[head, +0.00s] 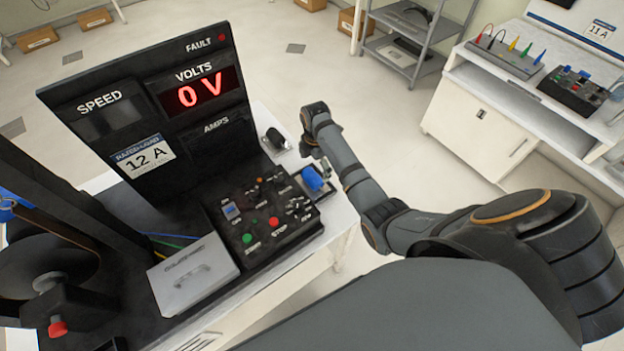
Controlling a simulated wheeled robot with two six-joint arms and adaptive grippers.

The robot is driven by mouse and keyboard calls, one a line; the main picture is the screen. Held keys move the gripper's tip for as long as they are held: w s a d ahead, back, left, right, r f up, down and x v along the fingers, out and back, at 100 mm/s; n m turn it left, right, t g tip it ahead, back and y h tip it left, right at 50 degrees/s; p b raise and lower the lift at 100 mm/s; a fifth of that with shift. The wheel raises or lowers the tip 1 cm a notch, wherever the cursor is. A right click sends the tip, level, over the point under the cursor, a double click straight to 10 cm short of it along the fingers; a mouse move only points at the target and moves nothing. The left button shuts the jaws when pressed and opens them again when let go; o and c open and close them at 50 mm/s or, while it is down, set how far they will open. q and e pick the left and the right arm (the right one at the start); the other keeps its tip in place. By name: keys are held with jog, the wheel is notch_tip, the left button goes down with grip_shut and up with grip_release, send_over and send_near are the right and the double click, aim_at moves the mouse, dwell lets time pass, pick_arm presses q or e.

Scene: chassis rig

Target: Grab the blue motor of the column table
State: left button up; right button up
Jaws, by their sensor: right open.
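A small blue block, which looks like the blue motor (313,178), sits on a dark plate at the right end of the table (340,215), beside the control panel. My right arm comes in from the right and bends down at the wrist. My right gripper (322,163) is open, just above and behind the blue motor. It is small and partly hidden by my forearm, so I cannot tell whether it touches the motor. My left gripper is not in view.
A tall black display board (150,100) reading 0 V stands left of the gripper. The control panel (265,215) has buttons and switches, with a grey box (192,272) beside it. A white bench (480,125) and a grey shelf (410,40) stand farther back, with open floor between.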

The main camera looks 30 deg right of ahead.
aim_at(312, 175)
jog(key=shift+w+f, duration=0.1)
jog(key=shift+f, duration=0.4)
jog(key=shift+w+f, duration=0.1)
jog(key=shift+f, duration=0.05)
jog(key=shift+w+a+f, duration=0.15)
jog(key=shift+f, duration=0.5)
notch_tip(312, 175, down, 3)
jog(key=shift+w+r+p, duration=0.1)
jog(key=shift+r+p, duration=0.05)
jog(key=shift+p, duration=0.15)
jog(key=shift+f, duration=0.55)
jog(key=shift+c, duration=1.3)
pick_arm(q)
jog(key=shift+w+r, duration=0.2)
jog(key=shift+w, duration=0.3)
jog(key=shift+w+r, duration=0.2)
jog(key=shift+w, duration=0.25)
pick_arm(e)
jog(key=c, duration=1.4)
